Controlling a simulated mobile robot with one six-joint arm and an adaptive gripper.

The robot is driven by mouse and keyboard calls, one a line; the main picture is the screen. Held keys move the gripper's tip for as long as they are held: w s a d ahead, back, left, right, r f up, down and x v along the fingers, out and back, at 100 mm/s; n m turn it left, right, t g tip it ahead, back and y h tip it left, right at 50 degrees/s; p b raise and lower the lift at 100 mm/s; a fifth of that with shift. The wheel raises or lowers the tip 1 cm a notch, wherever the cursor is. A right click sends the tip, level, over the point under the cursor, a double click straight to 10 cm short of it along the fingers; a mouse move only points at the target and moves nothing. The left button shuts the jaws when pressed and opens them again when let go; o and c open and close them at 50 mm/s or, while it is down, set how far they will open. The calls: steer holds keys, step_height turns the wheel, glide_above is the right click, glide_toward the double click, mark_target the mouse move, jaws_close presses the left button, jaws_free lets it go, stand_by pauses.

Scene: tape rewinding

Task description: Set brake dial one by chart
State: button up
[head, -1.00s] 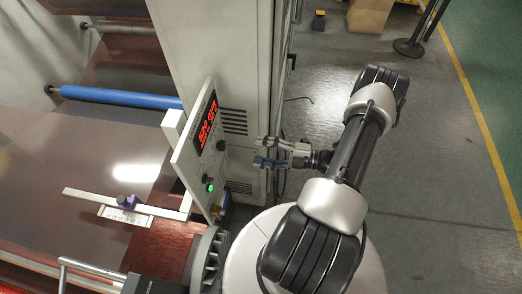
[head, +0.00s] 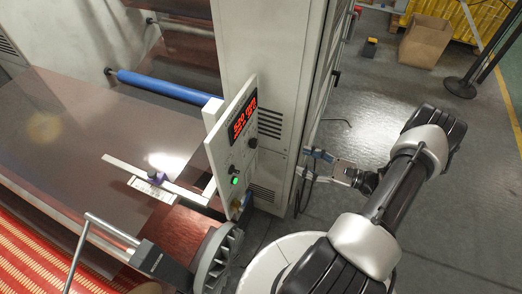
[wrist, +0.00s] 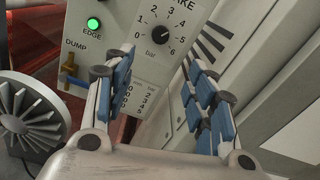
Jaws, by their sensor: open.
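My gripper (head: 311,164) is open and empty, to the right of the panel. In the wrist view its blue-padded fingers (wrist: 160,58) stand apart on either side of and below the dial, not gripping it. A printed block of numbers with "bar" (wrist: 137,103) sits below the dial, partly hidden by the left finger.
A red display (head: 243,118) tops the panel. A lit green EDGE button (wrist: 94,23) and a brass DUMP valve (wrist: 72,70) sit left of the dial. A grey cabinet (head: 262,60) stands behind the panel.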

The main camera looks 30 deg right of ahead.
mark_target(256, 145)
steer(key=w+a+n+b, duration=0.1)
steer(key=w+a+b, duration=0.1)
steer(key=w+a, duration=0.8)
steer(key=w, duration=0.3)
steer(key=shift+w+a+n, duration=0.3)
steer(key=shift+n, duration=0.1)
steer(key=shift+c, duration=0.5)
steer(key=c, duration=0.9)
steer(key=shift+c, duration=0.3)
